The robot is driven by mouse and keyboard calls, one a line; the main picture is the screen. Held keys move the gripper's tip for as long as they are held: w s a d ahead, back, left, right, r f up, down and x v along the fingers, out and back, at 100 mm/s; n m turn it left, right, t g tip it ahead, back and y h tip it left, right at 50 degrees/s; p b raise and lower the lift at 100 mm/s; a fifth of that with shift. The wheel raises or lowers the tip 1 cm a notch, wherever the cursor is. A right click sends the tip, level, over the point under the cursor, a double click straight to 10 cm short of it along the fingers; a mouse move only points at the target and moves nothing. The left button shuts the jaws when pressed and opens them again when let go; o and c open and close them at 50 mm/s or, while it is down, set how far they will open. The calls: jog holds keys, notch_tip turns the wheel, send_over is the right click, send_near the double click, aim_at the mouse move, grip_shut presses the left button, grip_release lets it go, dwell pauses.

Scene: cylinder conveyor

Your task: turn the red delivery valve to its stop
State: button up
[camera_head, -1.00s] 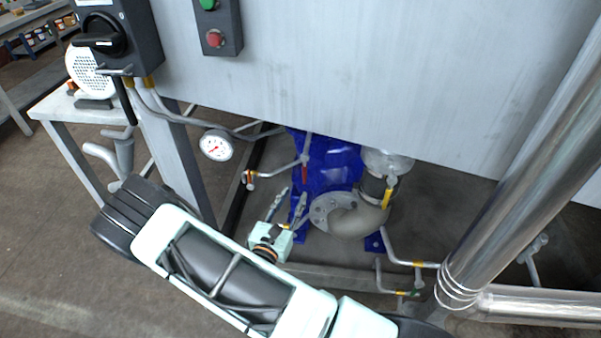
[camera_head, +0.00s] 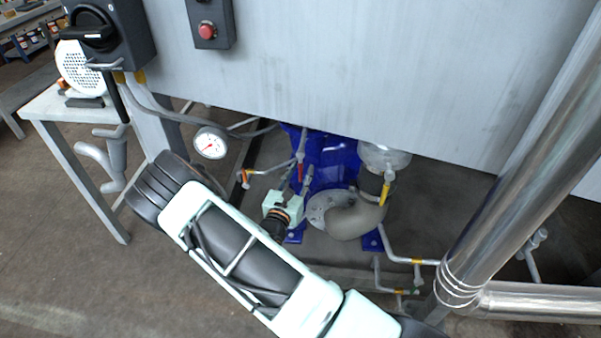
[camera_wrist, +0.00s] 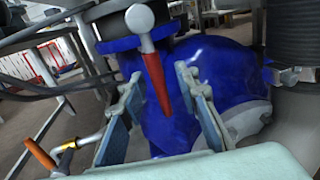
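The red valve handle (camera_wrist: 155,80) hangs down from a grey metal valve hub (camera_wrist: 140,18) in front of the blue pump housing (camera_wrist: 215,72). The handle also shows small in the head view (camera_head: 300,157). My gripper (camera_wrist: 163,95) is open, with one finger on each side of the handle in the wrist view. I see gaps between the handle and both fingers. How deep the handle lies between the fingers I cannot tell. In the head view my gripper (camera_head: 298,180) is just below the handle, under the grey tank.
An orange-handled valve (camera_wrist: 42,156) sits low on the left, close to my left finger. A pressure gauge (camera_head: 210,143) is left of the pump. The tank (camera_head: 350,75) overhangs the pump.

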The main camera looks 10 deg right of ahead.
grip_shut()
jog(key=shift+a, duration=0.1)
dwell(0.4)
